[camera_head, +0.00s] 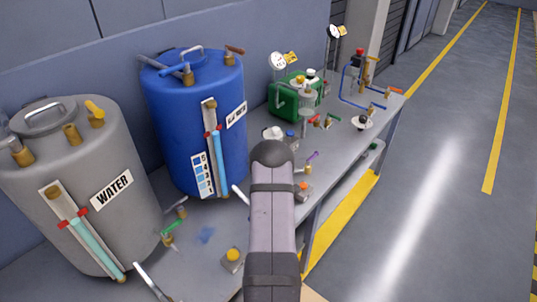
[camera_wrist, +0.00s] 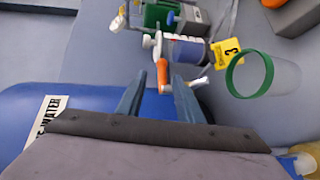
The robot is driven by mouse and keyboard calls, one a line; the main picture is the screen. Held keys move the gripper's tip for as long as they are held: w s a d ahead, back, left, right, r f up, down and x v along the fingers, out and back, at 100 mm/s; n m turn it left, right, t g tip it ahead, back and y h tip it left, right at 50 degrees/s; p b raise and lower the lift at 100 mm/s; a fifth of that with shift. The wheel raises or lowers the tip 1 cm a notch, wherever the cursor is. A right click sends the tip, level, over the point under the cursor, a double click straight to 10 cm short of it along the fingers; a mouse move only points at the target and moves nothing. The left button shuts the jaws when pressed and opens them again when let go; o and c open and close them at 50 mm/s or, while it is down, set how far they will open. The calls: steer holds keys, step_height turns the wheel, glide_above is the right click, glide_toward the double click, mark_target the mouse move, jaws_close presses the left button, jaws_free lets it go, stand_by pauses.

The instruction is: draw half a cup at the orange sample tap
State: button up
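In the wrist view my gripper (camera_wrist: 158,88) is open, its two blue-grey fingers apart with nothing clearly held between them. A small orange handle (camera_wrist: 162,72) shows just beyond the fingertips; I cannot tell whether they touch it. A clear cup with a green rim (camera_wrist: 250,75) is to the right of the fingers, apart from them. In the head view my arm hides the gripper. An orange tap handle (camera_head: 395,90) shows at the bench's far right end; I cannot tell whether it is the same handle.
A grey water tank (camera_head: 105,150) and a blue tank (camera_head: 190,110) stand at the left. A green container (camera_head: 286,98) and several small taps are on the grey bench (camera_head: 345,145). A yellow tag marked 3 (camera_wrist: 228,50) is near the cup. The floor at right is clear.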

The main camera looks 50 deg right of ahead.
steer(key=shift+d+f+n+t, duration=0.35)
steer(key=shift+d+n+t, duration=0.1)
steer(key=shift+n, duration=0.65)
steer(key=shift+p+x, duration=1.3)
steer(key=shift+x, duration=2.3)
steer(key=shift+w+f, duration=0.1)
jaws_close()
